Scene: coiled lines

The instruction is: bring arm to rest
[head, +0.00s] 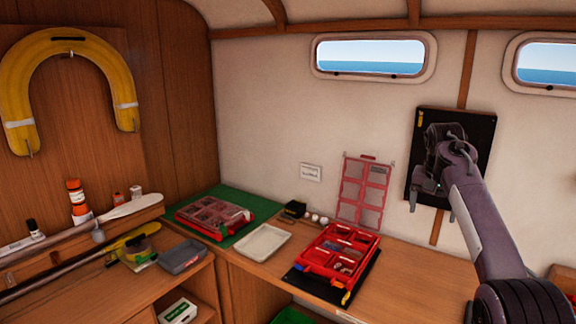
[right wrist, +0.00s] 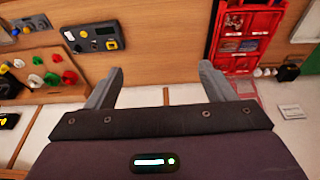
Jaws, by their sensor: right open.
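My right arm (head: 482,225) comes in from the lower right of the head view and is raised in front of the far wall. Its gripper (head: 432,200) hangs in front of a black wall panel (head: 482,135) and hides part of it. In the right wrist view the same gripper (right wrist: 161,72) has its two fingers wide apart. My left arm and gripper are not in view.
An open red organizer box (head: 338,255) stands on the wooden counter (head: 425,285), and another case (head: 212,216) lies on a green mat. A pale tray (head: 262,242) sits between them. The right wrist view shows a device (right wrist: 95,38) and colored knobs (right wrist: 52,80). Bare counter lies right of the open box.

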